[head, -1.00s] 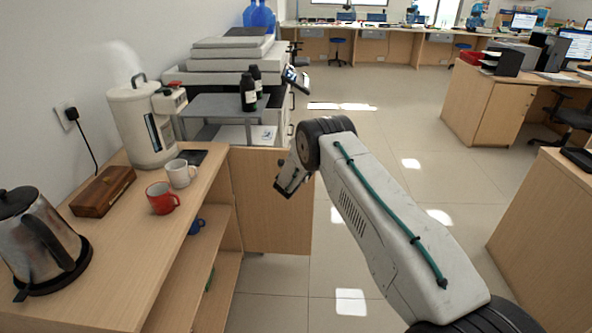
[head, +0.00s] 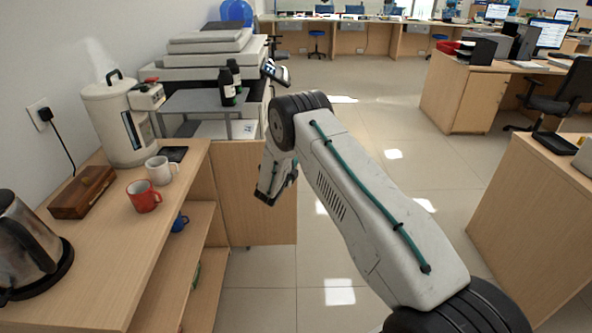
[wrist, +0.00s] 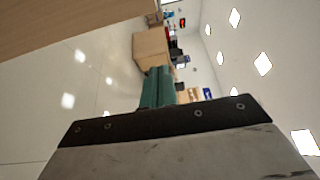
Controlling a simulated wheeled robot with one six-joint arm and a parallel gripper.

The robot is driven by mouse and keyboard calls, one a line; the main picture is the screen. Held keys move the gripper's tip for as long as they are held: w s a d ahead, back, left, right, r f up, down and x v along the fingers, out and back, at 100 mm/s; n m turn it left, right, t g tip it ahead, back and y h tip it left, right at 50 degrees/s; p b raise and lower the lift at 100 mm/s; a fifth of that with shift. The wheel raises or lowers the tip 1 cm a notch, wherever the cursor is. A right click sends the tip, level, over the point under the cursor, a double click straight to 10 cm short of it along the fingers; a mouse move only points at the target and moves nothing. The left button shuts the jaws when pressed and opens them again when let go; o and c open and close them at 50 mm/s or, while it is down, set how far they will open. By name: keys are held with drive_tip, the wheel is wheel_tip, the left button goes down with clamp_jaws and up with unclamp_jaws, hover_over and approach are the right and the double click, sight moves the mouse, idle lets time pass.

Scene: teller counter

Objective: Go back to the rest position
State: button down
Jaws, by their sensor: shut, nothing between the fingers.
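My gripper (head: 266,198) hangs at the end of my bent arm, in front of a wooden panel beside the counter in the head view. Its fingers are small and dark there. In the wrist view the green fingers (wrist: 158,88) are together with nothing between them. My gripper is clear of the counter top and touches nothing that I can see.
The wooden counter (head: 95,255) at left bears a red mug (head: 144,197), a white mug (head: 159,170), a wooden box (head: 82,193), a kettle (head: 28,245) and a white dispenser (head: 115,122). A blue cup (head: 180,222) sits on the shelf below. Open floor lies right of the panel.

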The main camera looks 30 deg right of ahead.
drive_tip(key=s+d+m+g+h, duration=0.1)
drive_tip(key=s+m+g, duration=0.5)
drive_tip(key=s+m, duration=0.65)
drive_tip(key=s+r+m+g+y, duration=0.2)
drive_tip(key=s+r+m+g, duration=0.6)
drive_tip(key=s+r+m, duration=0.6)
drive_tip(key=s+a+r+m+t+y, duration=0.1)
drive_tip(key=s+a+r+m+y, duration=0.3)
drive_tip(key=s, duration=0.6)
drive_tip(key=s+a+r+m+t+y, duration=0.2)
drive_tip(key=s+a+r+m+y, duration=0.2)
drive_tip(key=s+a+r+m, duration=0.3)
drive_tip(key=s+a+r+m+t+y, duration=0.1)
drive_tip(key=s+a+r+m+y, duration=0.4)
drive_tip(key=s, duration=1)
wheel_tip(320, 180, up, 4)
drive_tip(key=shift+s+a+f+m, duration=0.15)
drive_tip(key=shift+s+a+m, duration=0.1)
drive_tip(key=shift+a+m, duration=0.4)
